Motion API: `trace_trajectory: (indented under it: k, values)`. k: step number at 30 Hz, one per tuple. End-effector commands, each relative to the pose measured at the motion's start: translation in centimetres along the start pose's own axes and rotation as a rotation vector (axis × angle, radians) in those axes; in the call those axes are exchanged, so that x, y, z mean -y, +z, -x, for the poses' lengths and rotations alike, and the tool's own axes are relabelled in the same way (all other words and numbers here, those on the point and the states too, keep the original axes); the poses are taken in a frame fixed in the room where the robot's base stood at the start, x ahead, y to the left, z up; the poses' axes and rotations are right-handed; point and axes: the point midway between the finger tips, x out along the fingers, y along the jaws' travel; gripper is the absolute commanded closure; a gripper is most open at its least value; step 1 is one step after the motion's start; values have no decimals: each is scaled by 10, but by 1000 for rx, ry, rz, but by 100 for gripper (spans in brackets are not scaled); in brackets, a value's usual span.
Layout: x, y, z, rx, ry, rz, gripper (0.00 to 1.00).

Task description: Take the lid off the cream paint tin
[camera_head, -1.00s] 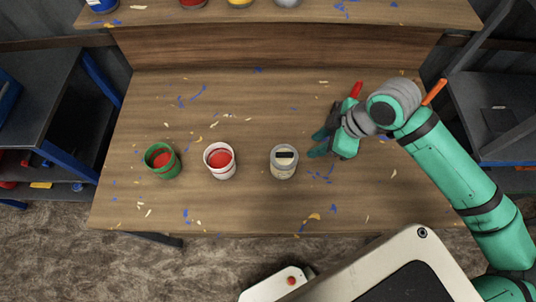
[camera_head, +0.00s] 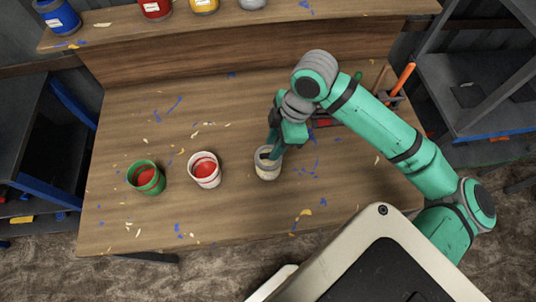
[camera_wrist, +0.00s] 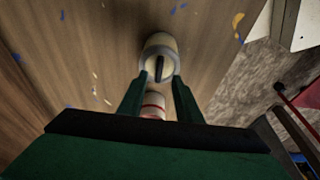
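The cream paint tin (camera_head: 267,172) stands upright on the workbench, with a pale lid (camera_wrist: 158,62) on top that carries a dark bar-shaped handle (camera_wrist: 158,68). My gripper (camera_head: 273,149) is over the tin and partly hides the lid in the head view. In the wrist view, my gripper (camera_wrist: 158,80) has its fingers apart, with the lid and handle between and just beyond the tips. Nothing is held. I cannot tell whether a finger touches the lid.
A white tin (camera_head: 205,175) and a green tin (camera_head: 146,184), both with red inside, stand to the left. Blue (camera_head: 60,17), red (camera_head: 155,9) and yellow tins (camera_head: 204,6) stand on the back shelf. A holder with orange-handled tools (camera_head: 402,80) is at right.

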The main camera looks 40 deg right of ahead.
Motion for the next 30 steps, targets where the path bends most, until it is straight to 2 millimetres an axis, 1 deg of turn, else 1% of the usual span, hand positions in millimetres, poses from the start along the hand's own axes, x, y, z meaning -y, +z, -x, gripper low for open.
trace_trajectory:
  k: [1,3,7,11,17,18,21,30]
  values:
    - [-1,-1,-8,-3,-2,0,69]
    - [-2,0,-19,-3,-3,-1,69]
    - [-2,1,-33,-1,-2,-1,69]
    - [-2,1,-39,-1,0,-1,69]
    - [-2,1,-39,0,0,-1,69]
    - [-2,1,-39,0,0,-1,78]
    - [-2,1,-39,0,0,-1,100]
    - [-2,0,-39,0,0,0,100]
